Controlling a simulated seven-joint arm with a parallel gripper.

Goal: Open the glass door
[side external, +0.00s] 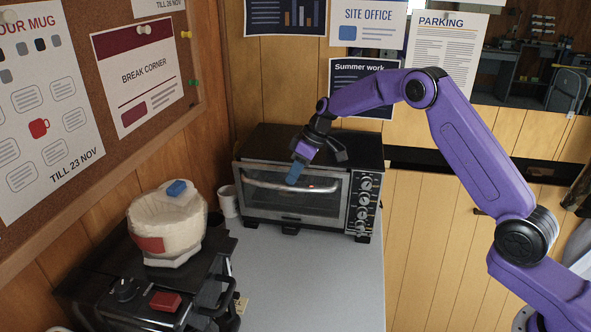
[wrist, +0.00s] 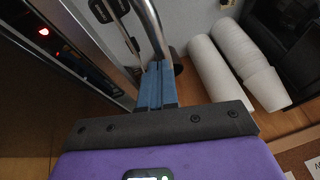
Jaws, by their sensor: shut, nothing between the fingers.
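The glass door (side external: 265,201) is on the front of a black and silver toaster oven (side external: 310,144) and looks shut. Its silver bar handle (side external: 258,184) runs along the door's top. My gripper (side external: 292,179) is in front of the door, fingers pointing down at the handle. In the wrist view the blue fingers (wrist: 157,86) are together and empty, close to the curved end of the handle (wrist: 151,27). I cannot tell whether they touch it. The door's edge shows on the left in the wrist view (wrist: 104,55).
White cups (wrist: 222,68) stand left of the oven, and one shows in the side view (side external: 227,202). A black appliance (side external: 125,289) with a cream bowl-shaped object (side external: 165,225) is at front left. The grey counter (side external: 300,280) before the oven is clear.

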